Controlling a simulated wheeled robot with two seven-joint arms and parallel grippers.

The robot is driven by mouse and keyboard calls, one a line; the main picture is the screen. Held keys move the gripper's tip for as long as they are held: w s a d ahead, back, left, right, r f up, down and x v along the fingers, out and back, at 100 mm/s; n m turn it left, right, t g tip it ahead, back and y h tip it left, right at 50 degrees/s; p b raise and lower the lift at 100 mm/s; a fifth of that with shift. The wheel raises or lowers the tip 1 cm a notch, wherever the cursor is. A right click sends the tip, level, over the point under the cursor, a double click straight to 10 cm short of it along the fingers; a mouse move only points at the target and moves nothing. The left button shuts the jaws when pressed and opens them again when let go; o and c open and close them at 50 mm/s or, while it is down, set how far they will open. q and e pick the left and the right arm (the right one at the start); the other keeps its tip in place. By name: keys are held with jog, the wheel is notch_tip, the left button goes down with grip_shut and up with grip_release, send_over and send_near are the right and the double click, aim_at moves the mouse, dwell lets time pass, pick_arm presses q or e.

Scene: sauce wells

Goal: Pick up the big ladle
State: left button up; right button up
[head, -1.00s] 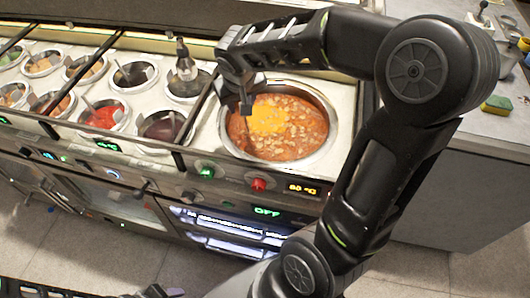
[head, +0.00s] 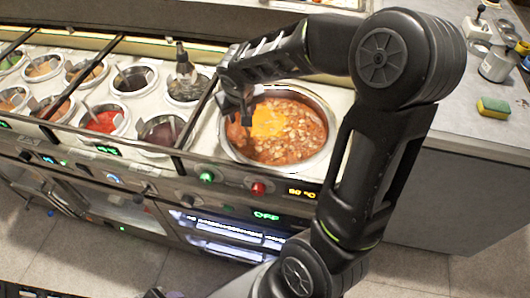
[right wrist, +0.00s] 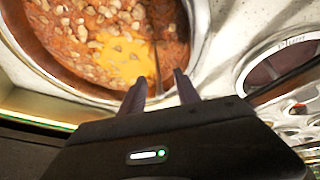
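The big ladle shows as a thin handle (right wrist: 157,65) rising from the orange-red stew in the right wrist view. Its bowl is hidden, and in the head view I cannot make the ladle out behind my gripper. My right gripper (head: 246,108) is over the left part of the big round pot (head: 326,160), pointing down. In the right wrist view its two fingers (right wrist: 160,90) are apart, with the handle in line with the gap between them. I cannot tell whether they touch it. Only a dark scrap of my left gripper (head: 156,293) shows at the bottom edge; its fingers cannot be made out.
Several smaller sauce wells, some with utensils, lie left of the pot, including a red one (head: 103,121) and a dark one (head: 162,129). A grey counter (head: 440,110) at the right holds a sponge (head: 493,107) and a metal canister (head: 497,64).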

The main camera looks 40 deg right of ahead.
jog(key=x, duration=0.3)
jog(key=shift+w+d+f, duration=0.15)
jog(key=shift+f, duration=0.15)
jog(key=shift+c, duration=0.4)
grip_shut()
dwell(1.1)
